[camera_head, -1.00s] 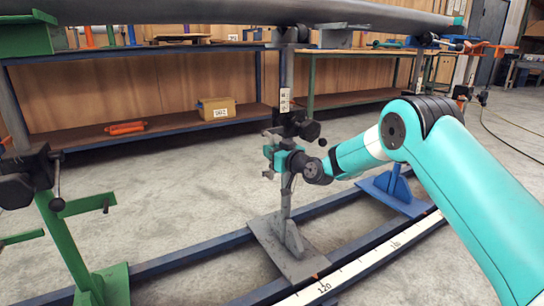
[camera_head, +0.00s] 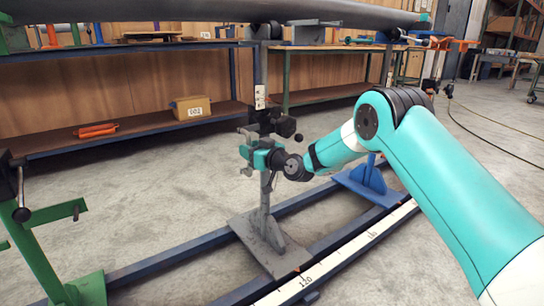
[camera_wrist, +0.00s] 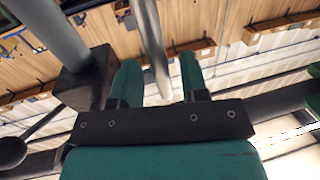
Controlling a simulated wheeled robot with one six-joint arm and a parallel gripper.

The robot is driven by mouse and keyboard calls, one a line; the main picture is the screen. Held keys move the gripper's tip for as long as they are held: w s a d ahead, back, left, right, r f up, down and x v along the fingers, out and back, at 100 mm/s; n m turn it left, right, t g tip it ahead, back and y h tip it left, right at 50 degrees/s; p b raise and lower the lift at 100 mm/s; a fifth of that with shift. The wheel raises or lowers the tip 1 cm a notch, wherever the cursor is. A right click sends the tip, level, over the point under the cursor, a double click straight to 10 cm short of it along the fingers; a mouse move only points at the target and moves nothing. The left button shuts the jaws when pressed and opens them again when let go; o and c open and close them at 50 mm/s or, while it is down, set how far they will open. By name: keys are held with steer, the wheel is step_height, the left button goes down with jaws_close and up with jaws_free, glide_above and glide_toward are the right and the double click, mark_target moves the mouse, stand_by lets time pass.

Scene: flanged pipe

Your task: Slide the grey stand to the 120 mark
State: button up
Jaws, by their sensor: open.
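The grey stand (camera_head: 266,233) stands upright on the blue rails at centre, with a flat base plate, a slim post and black clamp knobs. A small orange pointer shows at its base's front edge, close to the 120 mark (camera_head: 306,282) on the white scale. My gripper (camera_head: 250,158) is at the stand's post, below the black knob. In the wrist view, a grey bar (camera_wrist: 154,45) shows between my two open teal fingers (camera_wrist: 160,80). I cannot tell whether either finger touches it.
The long grey pipe (camera_head: 230,12) runs across the top. A green stand (camera_head: 50,265) is at the left, and a blue stand (camera_head: 369,182) is farther along the rails (camera_head: 160,268) to the right. Shelves with a cardboard box (camera_head: 190,107) stand behind. Open floor lies between.

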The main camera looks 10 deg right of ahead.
steer(key=p+v, duration=0.1)
steer(key=v, duration=1.5)
steer(key=shift+d+p, duration=0.2)
steer(key=shift+p, duration=0.15)
steer(key=shift+s, duration=0.1)
steer(key=s+a+r+n+g+y+p, duration=0.2)
steer(key=s+a+r+n+g+p, duration=0.25)
steer(key=s+a+r+g, duration=0.85)
steer(key=s+d+r+m+g+h+p, duration=0.15)
steer(key=s+d+h, duration=0.25)
steer(key=s, duration=0.9)
steer(key=s+d+r+m+g+h+p, duration=0.1)
steer(key=s+d+r+m+h+p, duration=0.2)
steer(key=s, duration=0.9)
step_height(320, 180, up, 37)
steer(key=d+p, duration=0.1)
steer(key=p, duration=3.6)
steer(key=shift+h, duration=0.4)
steer(key=shift+f+t, duration=0.1)
steer(key=shift+t, duration=0.15)
